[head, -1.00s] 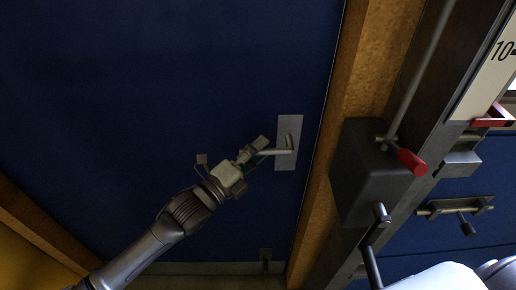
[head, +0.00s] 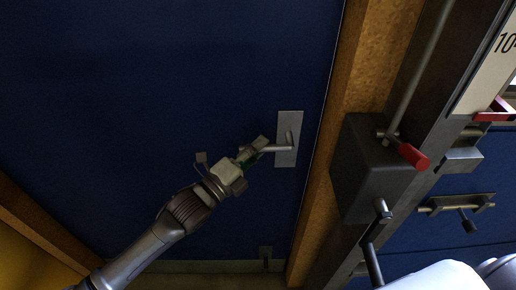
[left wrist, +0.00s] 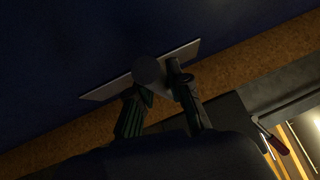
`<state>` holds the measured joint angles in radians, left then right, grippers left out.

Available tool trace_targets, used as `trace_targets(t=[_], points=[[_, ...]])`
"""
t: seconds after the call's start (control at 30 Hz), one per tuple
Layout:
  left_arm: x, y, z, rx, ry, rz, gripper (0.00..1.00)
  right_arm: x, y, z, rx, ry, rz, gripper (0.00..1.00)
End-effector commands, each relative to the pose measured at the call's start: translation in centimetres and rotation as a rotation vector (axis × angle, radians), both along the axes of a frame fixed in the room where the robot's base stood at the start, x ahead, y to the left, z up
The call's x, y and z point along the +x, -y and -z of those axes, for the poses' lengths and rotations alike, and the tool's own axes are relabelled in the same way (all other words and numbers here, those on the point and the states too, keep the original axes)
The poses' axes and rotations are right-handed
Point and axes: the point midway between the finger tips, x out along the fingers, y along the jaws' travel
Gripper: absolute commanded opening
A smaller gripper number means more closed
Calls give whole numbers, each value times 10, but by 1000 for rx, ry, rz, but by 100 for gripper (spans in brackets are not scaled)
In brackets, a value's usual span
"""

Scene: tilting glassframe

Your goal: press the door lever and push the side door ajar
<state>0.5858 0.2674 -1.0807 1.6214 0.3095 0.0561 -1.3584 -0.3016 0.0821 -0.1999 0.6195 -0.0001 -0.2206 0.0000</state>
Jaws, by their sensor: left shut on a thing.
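The blue side door (head: 150,80) fills the left and middle of the head view and looks shut in its wooden frame. Its door lever (head: 275,149) sticks out to the left from a grey metal plate (head: 290,125) near the door's right edge. My left gripper (head: 256,150) is at the free end of the lever, with its fingers shut on it. In the left wrist view the fingers (left wrist: 155,100) are on either side of the lever's round end (left wrist: 147,70), in front of the plate. My right gripper is not in view.
A wooden post (head: 355,80) stands right of the door. Beside it is a dark box (head: 370,170) with a rod and a red handle (head: 413,156). Another blue panel with a latch (head: 456,205) is at the far right.

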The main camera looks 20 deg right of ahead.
Motion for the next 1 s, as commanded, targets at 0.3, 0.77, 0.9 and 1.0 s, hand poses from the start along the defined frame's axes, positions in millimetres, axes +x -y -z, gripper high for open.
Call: trace_targets(t=[0.3, 0.77, 0.9, 1.0], points=[[-1, 2, 26, -187, -55, -1, 0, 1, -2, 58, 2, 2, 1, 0], [-3, 11, 45, -504, -147, -1, 0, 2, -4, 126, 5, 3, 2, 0], [-4, 14, 47, -561, -163, -1, 0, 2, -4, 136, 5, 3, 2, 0], [-4, 15, 48, -589, -171, -2, 0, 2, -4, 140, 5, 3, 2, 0]])
